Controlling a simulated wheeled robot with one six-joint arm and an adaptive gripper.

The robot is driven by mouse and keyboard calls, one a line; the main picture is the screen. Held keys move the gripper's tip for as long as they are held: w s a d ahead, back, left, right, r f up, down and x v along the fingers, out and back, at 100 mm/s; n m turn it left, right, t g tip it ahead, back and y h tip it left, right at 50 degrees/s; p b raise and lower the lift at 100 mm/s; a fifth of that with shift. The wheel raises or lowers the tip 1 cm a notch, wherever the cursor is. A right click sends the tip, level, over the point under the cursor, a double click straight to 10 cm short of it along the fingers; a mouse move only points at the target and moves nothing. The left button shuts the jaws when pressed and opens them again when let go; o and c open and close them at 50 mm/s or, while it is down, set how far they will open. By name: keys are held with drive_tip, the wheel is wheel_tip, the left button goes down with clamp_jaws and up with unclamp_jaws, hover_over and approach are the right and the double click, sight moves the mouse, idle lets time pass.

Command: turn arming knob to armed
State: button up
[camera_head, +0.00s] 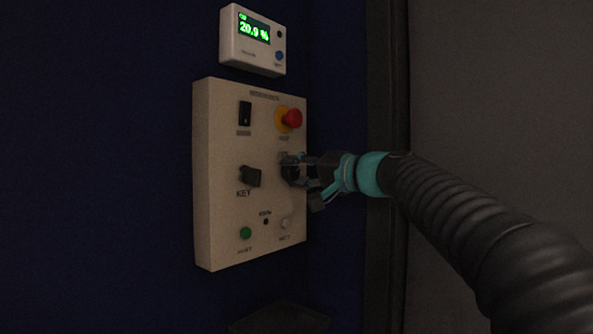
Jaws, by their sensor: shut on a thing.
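The arming knob (290,172) is a dark knob on the right half of a cream control panel (215,150), below the red button. My gripper (297,170) reaches in from the right and is shut on the knob. The fingers cover most of the knob, so its pointer direction and position marks cannot be read.
The panel also bears a black rocker switch (245,113), a red mushroom button (291,118) with a yellow collar, a key switch (250,176), a green button (245,233) and a pale button (286,223). A display box (253,41) reading 20.9 % hangs above.

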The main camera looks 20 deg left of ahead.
idle(0.3)
drive_tip(key=o, duration=1.1)
drive_tip(key=v, duration=1.2)
drive_tip(key=shift+f, duration=0.1)
drive_tip(key=shift+m, duration=0.4)
